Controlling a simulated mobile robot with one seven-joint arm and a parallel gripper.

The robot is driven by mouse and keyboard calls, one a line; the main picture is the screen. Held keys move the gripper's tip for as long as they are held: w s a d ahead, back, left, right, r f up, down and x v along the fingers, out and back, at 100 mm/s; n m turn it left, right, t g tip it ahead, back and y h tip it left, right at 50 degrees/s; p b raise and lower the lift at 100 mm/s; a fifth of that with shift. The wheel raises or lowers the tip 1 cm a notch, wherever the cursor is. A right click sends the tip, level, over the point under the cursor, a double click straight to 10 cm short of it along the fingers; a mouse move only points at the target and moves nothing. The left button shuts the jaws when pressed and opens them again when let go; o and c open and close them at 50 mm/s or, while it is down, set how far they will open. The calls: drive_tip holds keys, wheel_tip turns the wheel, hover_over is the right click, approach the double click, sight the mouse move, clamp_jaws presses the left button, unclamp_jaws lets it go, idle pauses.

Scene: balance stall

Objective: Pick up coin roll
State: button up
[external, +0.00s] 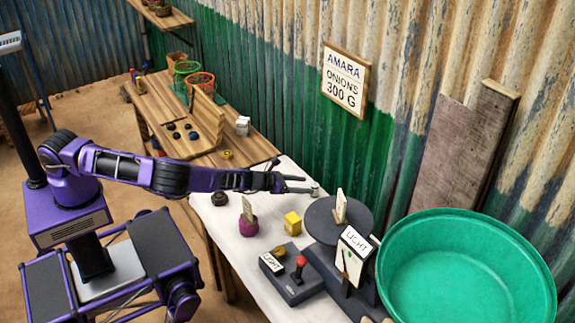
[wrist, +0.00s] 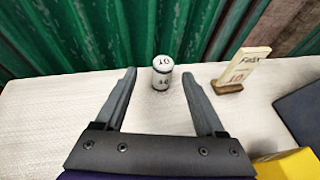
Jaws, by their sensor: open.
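The coin roll (wrist: 162,72) is a small upright white cylinder with a dark band and "10" on its top, standing on the pale cloth-covered table. In the external view, the coin roll (external: 315,190) shows small beside my fingertips. My gripper (external: 306,186) is open, reaching low over the table from the left. In the wrist view, my gripper (wrist: 159,78) has one finger on each side of the roll, near the fingertips, with a gap on both sides. Nothing is held. I cannot tell the exact depth between tips and roll.
A card on a wooden stand (wrist: 243,67) is right of the roll. A yellow block (external: 292,223), a purple pot (external: 248,226) and a dark round scale plate (external: 322,228) are nearer. A green basin (external: 470,225) is right. The corrugated wall (external: 300,110) rises behind the table.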

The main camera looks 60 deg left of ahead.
sight(316, 185)
drive_tip(key=shift+d+x, duration=0.15)
drive_tip(key=shift+x, duration=1.15)
drive_tip(key=shift+d+x, duration=0.1)
drive_tip(key=shift+x, duration=1.2)
drive_tip(key=shift+r, duration=0.15)
drive_tip(key=shift+c, duration=0.3)
clamp_jaws()
